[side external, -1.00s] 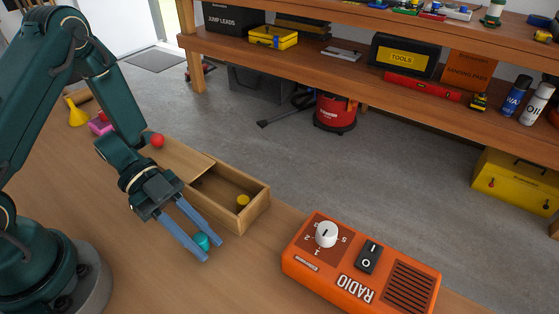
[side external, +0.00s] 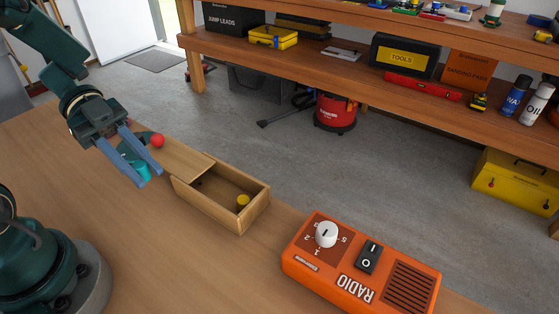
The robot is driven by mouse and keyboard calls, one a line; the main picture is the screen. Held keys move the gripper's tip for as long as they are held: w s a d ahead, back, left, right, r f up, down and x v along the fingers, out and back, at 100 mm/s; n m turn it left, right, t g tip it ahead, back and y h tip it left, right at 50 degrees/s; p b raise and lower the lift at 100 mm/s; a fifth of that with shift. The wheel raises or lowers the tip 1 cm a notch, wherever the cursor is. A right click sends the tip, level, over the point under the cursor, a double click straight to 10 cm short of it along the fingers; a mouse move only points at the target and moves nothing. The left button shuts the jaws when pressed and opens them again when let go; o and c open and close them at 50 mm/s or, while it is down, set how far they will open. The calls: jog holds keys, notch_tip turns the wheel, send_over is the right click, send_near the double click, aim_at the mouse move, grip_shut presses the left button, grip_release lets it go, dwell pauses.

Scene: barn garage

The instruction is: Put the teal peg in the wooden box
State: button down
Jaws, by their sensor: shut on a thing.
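My gripper (side external: 152,178) is shut on the teal peg (side external: 142,169), which sits between the two blue fingers near their tips. The gripper and peg are left of the wooden box (side external: 218,212), apart from it and seemingly above the table; the exact height is hard to tell.
An orange radio (side external: 360,267) with a white knob stands right of the box. The wooden table (side external: 130,240) is clear in front of the box. A shelf (side external: 330,62) with tools and a red vacuum (side external: 335,113) are beyond the table.

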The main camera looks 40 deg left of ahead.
jog(key=shift+a+r, duration=0.2)
jog(key=shift+r, duration=0.05)
jog(key=w+r+n+t+y, duration=0.4)
jog(key=w+r+n+t, duration=0.15)
jog(key=r+n, duration=0.2)
jog(key=w+r+n+t+y, duration=0.4)
jog(key=r+n+t+y, duration=0.15)
jog(key=r+n, duration=0.2)
notch_tip(320, 180, down, 5)
jog(key=s+d+m+g+h, duration=0.25)
jog(key=m+g+h, duration=0.25)
jog(key=m+h, duration=0.35)
jog(key=a+f+m+g, duration=0.1)
jog(key=a+f+m, duration=0.1)
jog(key=a+f, duration=0.5)
jog(key=x, duration=0.4)
jog(key=s+x, duration=0.1)
jog(key=x, duration=0.4)
jog(key=s+x, duration=0.1)
jog(key=x, duration=0.3)
jog(key=shift+d+f, duration=0.5)
jog(key=shift+d, duration=0.2)
jog(key=shift+f, duration=2.05)
